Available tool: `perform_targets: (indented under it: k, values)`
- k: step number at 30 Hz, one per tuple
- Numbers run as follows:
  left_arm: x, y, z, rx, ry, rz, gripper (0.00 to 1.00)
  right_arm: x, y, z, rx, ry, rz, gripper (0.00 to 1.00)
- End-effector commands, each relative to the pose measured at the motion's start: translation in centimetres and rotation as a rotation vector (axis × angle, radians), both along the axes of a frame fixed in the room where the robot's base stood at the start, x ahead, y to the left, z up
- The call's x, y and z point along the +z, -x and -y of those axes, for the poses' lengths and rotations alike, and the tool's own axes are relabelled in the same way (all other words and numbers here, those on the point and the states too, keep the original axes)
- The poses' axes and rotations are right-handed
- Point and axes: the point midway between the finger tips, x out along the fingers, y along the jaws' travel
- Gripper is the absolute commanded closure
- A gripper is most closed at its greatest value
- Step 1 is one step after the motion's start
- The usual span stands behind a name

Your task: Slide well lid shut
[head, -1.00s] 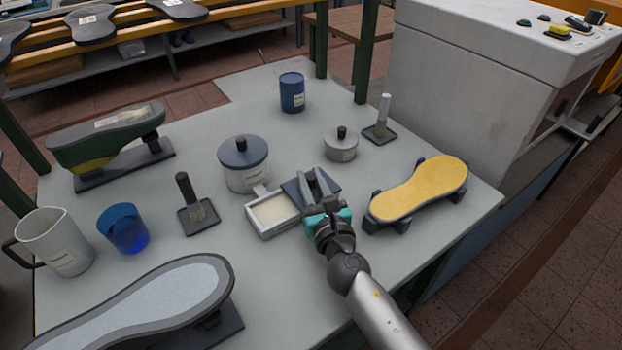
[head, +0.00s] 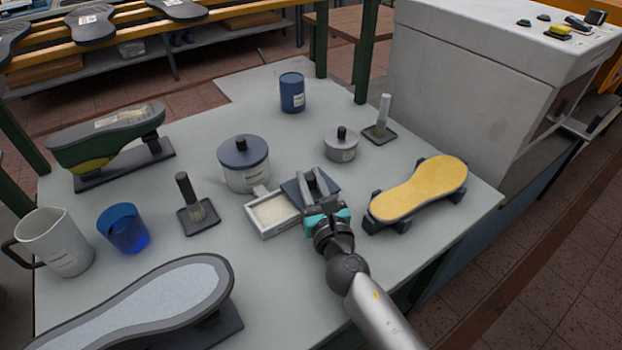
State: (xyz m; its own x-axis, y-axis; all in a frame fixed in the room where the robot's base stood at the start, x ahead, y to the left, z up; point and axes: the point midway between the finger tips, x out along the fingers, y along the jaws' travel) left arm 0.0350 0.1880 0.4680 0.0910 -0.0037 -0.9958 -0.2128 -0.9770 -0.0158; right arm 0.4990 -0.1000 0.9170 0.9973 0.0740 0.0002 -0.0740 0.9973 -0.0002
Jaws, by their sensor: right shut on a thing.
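The well (head: 268,230) is a small light-grey square tray with pale cream contents, in the middle of the table in the head view. Its dark blue lid (head: 293,191) sits at its right side, and most of the well's opening is uncovered. My right gripper (head: 314,188) is over the lid, shut on it; the fingers hide the grip point and part of the lid. My left gripper is not in view.
A lidded grey pot (head: 245,175) stands close behind the well. A yellow-soled last (head: 420,190) is close right of my gripper.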

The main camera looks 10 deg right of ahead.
Motion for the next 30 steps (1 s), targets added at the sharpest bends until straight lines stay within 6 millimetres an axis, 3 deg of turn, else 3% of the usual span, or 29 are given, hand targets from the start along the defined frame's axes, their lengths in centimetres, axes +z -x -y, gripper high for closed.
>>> perform_targets:
  k: [9,12,23,24,30]
  values:
    - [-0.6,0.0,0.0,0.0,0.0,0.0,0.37,-0.3,2.6,-6.4,0.003,-0.003,-0.004,1.0]
    - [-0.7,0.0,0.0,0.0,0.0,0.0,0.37,-0.2,3.2,-7.6,0.003,-0.002,-0.004,1.0]
    - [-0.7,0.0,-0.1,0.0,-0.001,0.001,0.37,-0.2,3.5,-8.3,0.008,-0.001,-0.004,1.0]
    - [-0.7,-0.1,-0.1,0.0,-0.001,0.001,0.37,-0.2,3.5,-8.4,0.008,-0.001,-0.004,0.71]
    - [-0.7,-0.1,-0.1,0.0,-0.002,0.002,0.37,-0.1,3.4,-8.2,0.006,-0.001,-0.003,0.49]
